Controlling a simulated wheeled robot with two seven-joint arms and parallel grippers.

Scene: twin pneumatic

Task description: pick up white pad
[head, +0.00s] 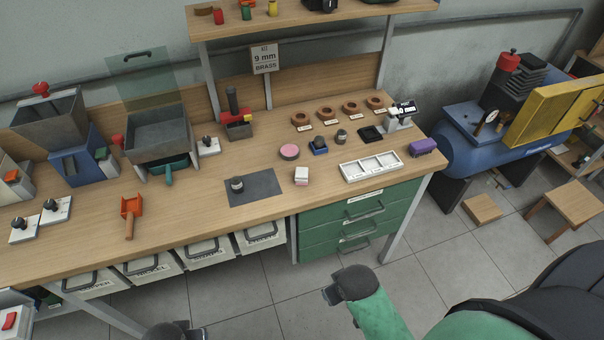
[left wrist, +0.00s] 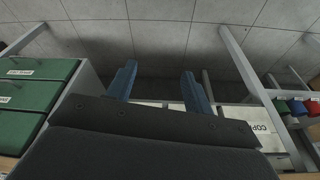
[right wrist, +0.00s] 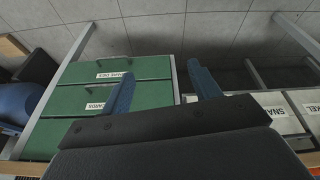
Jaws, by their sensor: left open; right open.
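A small white block (head: 301,176), which looks like the white pad, sits on the wooden bench top near its front edge. It lies right of a dark grey mat (head: 262,194) and left of a white sectioned tray (head: 352,176). My right gripper (head: 331,294) is in front of the bench, below and right of the block, empty. Its two blue fingers stand apart in the right wrist view (right wrist: 161,72). My left gripper (head: 190,331) is at the bottom edge, partly cut off. Its fingers stand apart and empty in the left wrist view (left wrist: 156,76).
A dark weight (head: 237,184) stands on the mat. Green drawers (head: 340,222) and labelled bins (head: 208,251) are under the bench. The bench front around the block is clear.

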